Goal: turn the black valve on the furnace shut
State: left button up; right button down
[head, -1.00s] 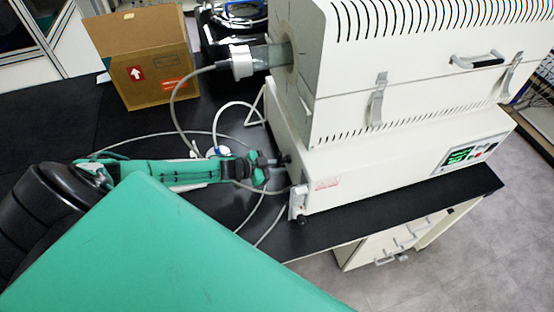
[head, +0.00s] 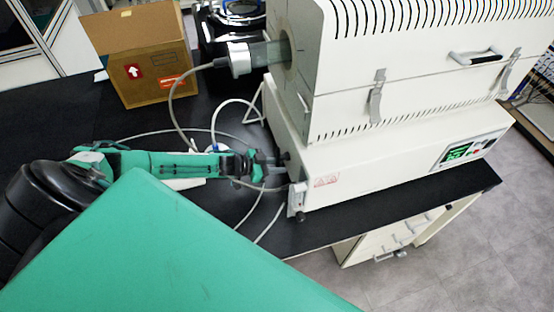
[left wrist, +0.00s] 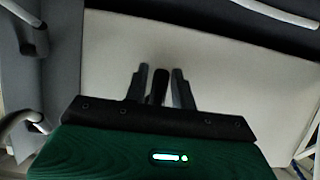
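The white furnace (head: 400,150) stands on the black bench in the head view. My left gripper (head: 278,170) is at the lower left end of its base, fingers pointing at the end panel. In the left wrist view, the black valve (left wrist: 159,86) stands upright between the two grey fingertips of my left gripper (left wrist: 161,82). A thin gap shows on each side of the valve, so the fingers are open around it and do not look closed on it. In the head view a small dark knob (head: 286,157) shows by the fingertips; the fingers partly hide this area. My right gripper is not in view.
Grey hoses (head: 172,105) loop across the bench around my left arm. A cardboard box (head: 142,60) stands at the back left. A glass tube with a metal flange (head: 240,60) sticks out of the furnace above the arm. A small dark fitting (head: 301,216) sits at the base's lower corner.

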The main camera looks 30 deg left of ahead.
pick_arm(q)
jog(key=shift+o, duration=0.9)
jog(key=shift+s+a+r, duration=0.1)
jog(key=shift+s+a, duration=0.25)
jog(key=shift+s, duration=0.05)
jog(key=b+v, duration=0.4)
jog(key=v, duration=0.8)
jog(key=shift+s+a+r, duration=0.2)
jog(key=shift+s+r, duration=0.05)
